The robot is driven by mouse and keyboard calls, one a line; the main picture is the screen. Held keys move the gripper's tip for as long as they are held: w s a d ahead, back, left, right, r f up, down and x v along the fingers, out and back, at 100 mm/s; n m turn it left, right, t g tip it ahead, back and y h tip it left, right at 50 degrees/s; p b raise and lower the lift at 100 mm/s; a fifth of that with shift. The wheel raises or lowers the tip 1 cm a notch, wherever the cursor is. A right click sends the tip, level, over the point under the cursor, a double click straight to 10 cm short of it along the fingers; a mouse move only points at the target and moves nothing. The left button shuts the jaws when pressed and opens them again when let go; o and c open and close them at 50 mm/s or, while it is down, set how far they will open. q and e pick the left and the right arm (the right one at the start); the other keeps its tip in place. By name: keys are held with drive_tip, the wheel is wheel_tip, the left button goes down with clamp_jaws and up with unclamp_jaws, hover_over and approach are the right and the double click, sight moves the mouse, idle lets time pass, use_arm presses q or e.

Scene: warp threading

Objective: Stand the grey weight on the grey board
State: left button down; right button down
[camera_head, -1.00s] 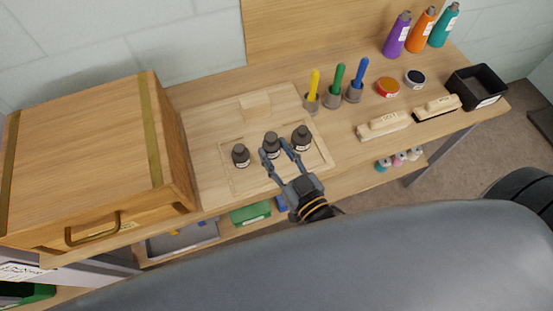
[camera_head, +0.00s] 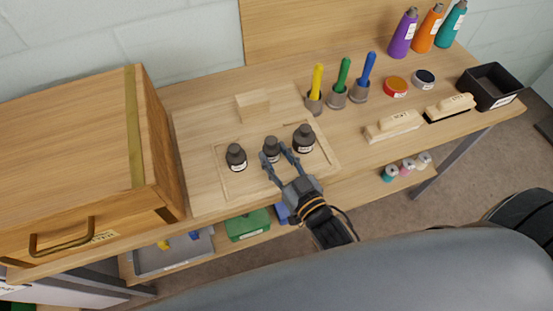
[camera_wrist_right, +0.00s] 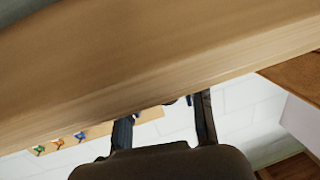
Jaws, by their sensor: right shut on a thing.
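Three dark grey weights with pale labels stand in a row in the head view: a left one (camera_head: 236,158), a middle one (camera_head: 271,147) and a right one (camera_head: 304,139). They stand in the shallow recess of a pale wooden board (camera_head: 205,150); I see no clearly grey board. My right gripper (camera_head: 275,159) is shut on the middle weight, its fingers on either side of it. In the right wrist view the fingers (camera_wrist_right: 165,122) show under a wooden surface, with the weight not clearly visible. My left gripper is out of view.
A wooden chest (camera_head: 160,150) stands at the left. A small wooden block (camera_head: 253,105) sits at the board's back. Coloured markers in cups (camera_head: 338,95), brushes (camera_head: 393,126) and a black tray (camera_head: 490,86) are to the right. The table's front edge is close to my right arm.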

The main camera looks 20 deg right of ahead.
drive_tip(key=shift+r, duration=0.1)
drive_tip(key=c, duration=0.8)
unclamp_jaws()
drive_tip(key=b+v, duration=0.1)
drive_tip(key=v, duration=1.1)
